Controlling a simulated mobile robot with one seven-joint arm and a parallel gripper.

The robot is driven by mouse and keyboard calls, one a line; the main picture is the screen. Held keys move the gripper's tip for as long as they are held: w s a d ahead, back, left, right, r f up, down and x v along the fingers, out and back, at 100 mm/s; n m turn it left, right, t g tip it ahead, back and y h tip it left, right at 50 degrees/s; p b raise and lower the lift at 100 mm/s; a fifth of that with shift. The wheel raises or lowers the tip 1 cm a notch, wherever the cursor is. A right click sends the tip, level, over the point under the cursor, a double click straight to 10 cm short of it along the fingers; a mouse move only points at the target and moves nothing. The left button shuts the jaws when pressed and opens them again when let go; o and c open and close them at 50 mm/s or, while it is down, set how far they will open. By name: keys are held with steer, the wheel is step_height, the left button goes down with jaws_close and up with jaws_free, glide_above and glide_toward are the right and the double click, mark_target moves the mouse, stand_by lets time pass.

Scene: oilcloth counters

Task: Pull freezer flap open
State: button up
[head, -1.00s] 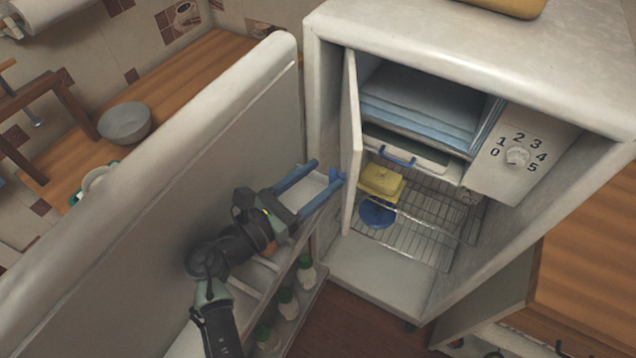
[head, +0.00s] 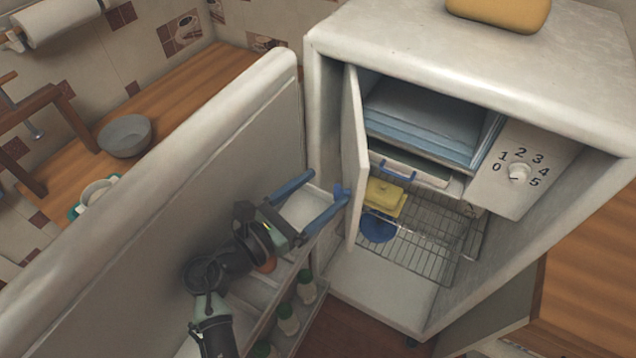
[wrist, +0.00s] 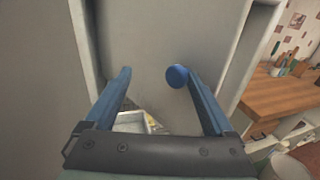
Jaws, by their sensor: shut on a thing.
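The freezer flap (head: 354,150) is a thin white panel, standing swung out from the freezer compartment and seen nearly edge-on in the head view. Its blue knob (head: 342,191) is on the side facing my gripper (head: 329,190); the knob also shows as a round blue end in the wrist view (wrist: 177,76). The knob lies against the right finger in the wrist view; the left finger's contact cannot be made out. Blue-grey slabs (head: 420,125) show inside the freezer compartment.
The open fridge door (head: 190,190) stands left of my arm, with bottles (head: 288,318) in its shelf. A dial panel (head: 520,165) is right of the freezer. A yellow box (head: 383,192) and blue bowl (head: 377,228) sit on the wire rack (head: 425,245).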

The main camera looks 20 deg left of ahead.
step_height(320, 180, up, 10)
stand_by(0.4)
